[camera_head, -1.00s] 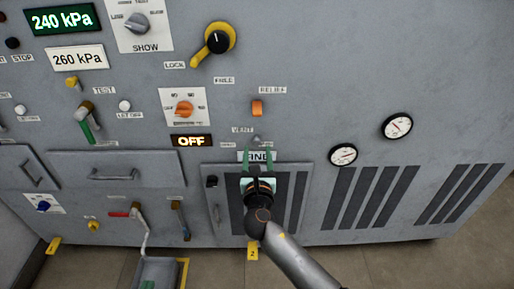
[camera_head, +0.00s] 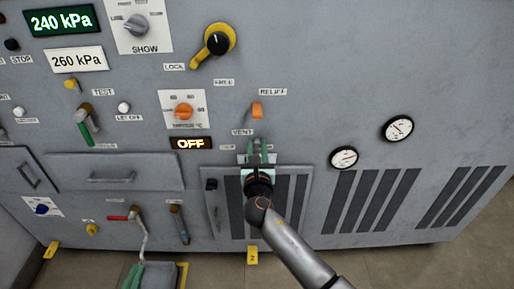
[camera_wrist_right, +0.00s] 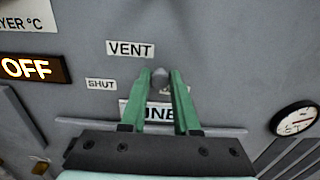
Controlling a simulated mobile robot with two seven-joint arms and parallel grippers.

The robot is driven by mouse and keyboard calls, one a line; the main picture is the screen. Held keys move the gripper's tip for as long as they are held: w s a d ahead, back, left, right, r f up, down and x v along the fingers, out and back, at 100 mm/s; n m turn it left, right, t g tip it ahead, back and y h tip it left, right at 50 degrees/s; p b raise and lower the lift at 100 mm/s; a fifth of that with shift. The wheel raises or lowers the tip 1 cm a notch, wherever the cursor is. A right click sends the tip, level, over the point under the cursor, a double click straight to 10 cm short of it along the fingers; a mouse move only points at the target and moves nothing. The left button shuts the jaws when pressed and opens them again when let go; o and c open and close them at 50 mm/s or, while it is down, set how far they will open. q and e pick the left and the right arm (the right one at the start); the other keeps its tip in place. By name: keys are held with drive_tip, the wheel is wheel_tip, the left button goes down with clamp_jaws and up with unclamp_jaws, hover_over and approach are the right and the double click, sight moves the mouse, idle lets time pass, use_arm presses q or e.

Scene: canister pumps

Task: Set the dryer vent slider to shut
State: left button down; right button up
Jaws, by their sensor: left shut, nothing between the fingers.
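The dryer vent slider shows in the right wrist view as a small grey knob (camera_wrist_right: 160,78) below and right of the VENT label (camera_wrist_right: 130,49). The SHUT label (camera_wrist_right: 101,85) lies to the left of the knob. The label on the right is mostly hidden by a finger. My right gripper (camera_head: 258,143) reaches up to the panel, its green fingers (camera_wrist_right: 161,73) closed in on both sides of the knob. In the head view the fingers hide the knob.
The OFF display (camera_head: 190,143) and an orange dial (camera_head: 183,111) are left of the vent. A drawer (camera_head: 150,172) and a red-handled lever (camera_head: 118,218) are at lower left. Two gauges (camera_head: 397,128) are to the right.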

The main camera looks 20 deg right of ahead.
clamp_jaws()
idle(0.9)
